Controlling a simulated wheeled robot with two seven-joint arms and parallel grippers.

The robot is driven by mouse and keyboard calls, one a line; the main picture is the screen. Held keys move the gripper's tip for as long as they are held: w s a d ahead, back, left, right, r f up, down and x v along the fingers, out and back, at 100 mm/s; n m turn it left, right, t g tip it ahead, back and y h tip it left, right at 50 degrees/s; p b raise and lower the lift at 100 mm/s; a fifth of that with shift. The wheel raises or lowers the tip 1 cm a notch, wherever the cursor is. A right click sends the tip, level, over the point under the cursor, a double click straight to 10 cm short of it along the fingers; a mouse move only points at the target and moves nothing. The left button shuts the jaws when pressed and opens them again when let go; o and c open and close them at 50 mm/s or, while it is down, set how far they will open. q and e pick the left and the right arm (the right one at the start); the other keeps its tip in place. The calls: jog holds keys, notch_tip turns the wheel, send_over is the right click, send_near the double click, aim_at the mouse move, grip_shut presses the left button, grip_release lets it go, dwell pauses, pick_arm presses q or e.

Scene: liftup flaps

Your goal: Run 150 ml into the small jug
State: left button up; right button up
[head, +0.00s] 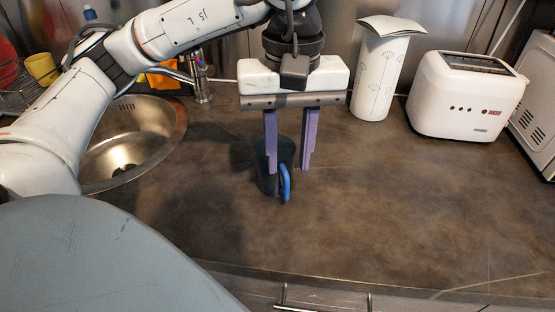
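The small jug (268,178) is dark with a bright blue handle (286,184), and it stands on the brown worktop right of the sink. My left gripper (289,168) points down at the jug with its two purple fingers spread apart. The left finger overlaps the jug's body in the picture, and the right finger hangs to the right of the jug. I cannot tell whether either finger touches it. The inside of the jug is not visible. The tap (201,88) stands behind the round steel sink (165,150). My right gripper is not in view.
A white patterned canister (378,80) and a white toaster (464,95) stand at the back right, with a white appliance (540,110) at the right edge. A yellow cup (42,69) is at the far left. The worktop's front and right middle are clear.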

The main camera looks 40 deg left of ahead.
aim_at(287, 175)
pick_arm(q)
notch_tip(287, 175, down, 6)
jog(key=shift+s+r, duration=0.1)
jog(key=shift+r, duration=0.05)
grip_shut()
